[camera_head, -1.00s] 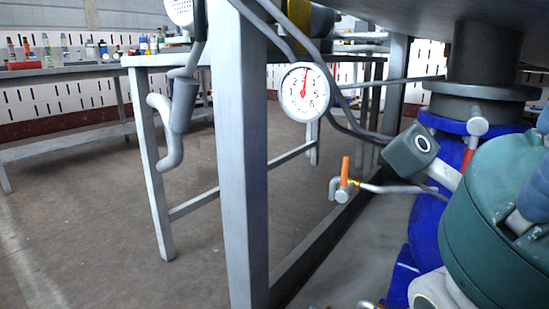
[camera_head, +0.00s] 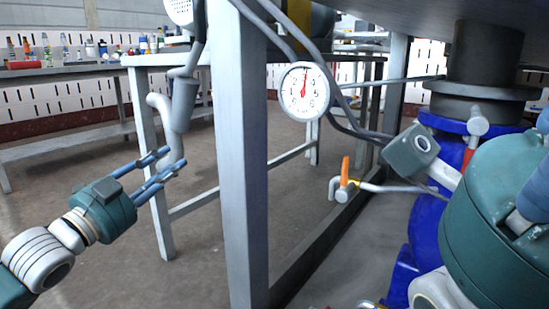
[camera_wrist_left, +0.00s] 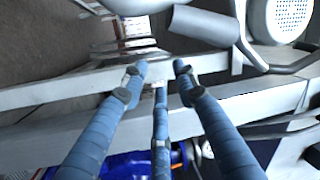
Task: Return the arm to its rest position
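My left gripper (camera_head: 174,159) is at the left of the head view, in front of a grey table leg. It has a teal body and blue fingers, which are apart with nothing between them. In the left wrist view the open fingers (camera_wrist_left: 158,72) point away over grey table beams, also empty. At the right edge of the head view, a large teal body with blue finger parts (camera_head: 533,195) looks like my right gripper, very close to the camera. Its fingertips are cut off, so its opening is hidden.
A grey-framed table (camera_head: 240,160) stands just right of my left gripper, with a bent grey pipe (camera_head: 168,135) beside it. A dial gauge (camera_head: 304,91), an orange-handled valve (camera_head: 345,172) and a blue flanged pipe (camera_head: 425,225) are to the right. The floor (camera_head: 100,155) at left is open.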

